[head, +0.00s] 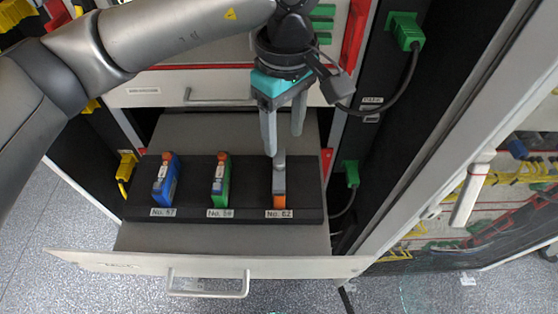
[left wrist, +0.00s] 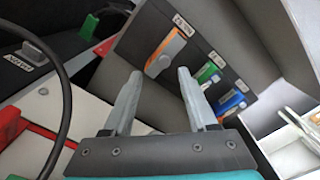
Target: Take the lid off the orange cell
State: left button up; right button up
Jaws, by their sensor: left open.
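The orange cell (head: 279,200) stands at the right end of a black holder, behind the label "No. 82". Its grey lid (head: 279,166) covers its upper part. In the left wrist view the orange cell (left wrist: 172,46) lies ahead of the fingers, with the grey lid (left wrist: 157,65) at its near end. My left gripper (head: 284,142) is open and empty, pointing down just above and behind the lid. In the left wrist view the left gripper (left wrist: 160,76) has its fingers apart, with the lid between and beyond their tips. I cannot tell whether a finger touches it. My right gripper is not in view.
The black holder (head: 240,214) sits in an open drawer (head: 120,263) with a front handle. A green cell (head: 222,182) and a blue cell (head: 166,182) stand to the left. A black cable (head: 410,75) with green plugs hangs at the right. A closed drawer is behind.

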aim_at(279, 161)
pick_arm(q)
jog(key=shift+f, duration=0.55)
jog(key=shift+s+a+f, duration=0.1)
jog(key=shift+f, duration=0.25)
jog(key=f, duration=0.1)
jog(key=f+p, duration=0.2)
jog(key=shift+s+a+f, duration=0.1)
jog(key=shift+a+f, duration=0.05)
jog(key=shift+a, duration=0.15)
jog(key=shift+f, duration=0.6)
grip_shut()
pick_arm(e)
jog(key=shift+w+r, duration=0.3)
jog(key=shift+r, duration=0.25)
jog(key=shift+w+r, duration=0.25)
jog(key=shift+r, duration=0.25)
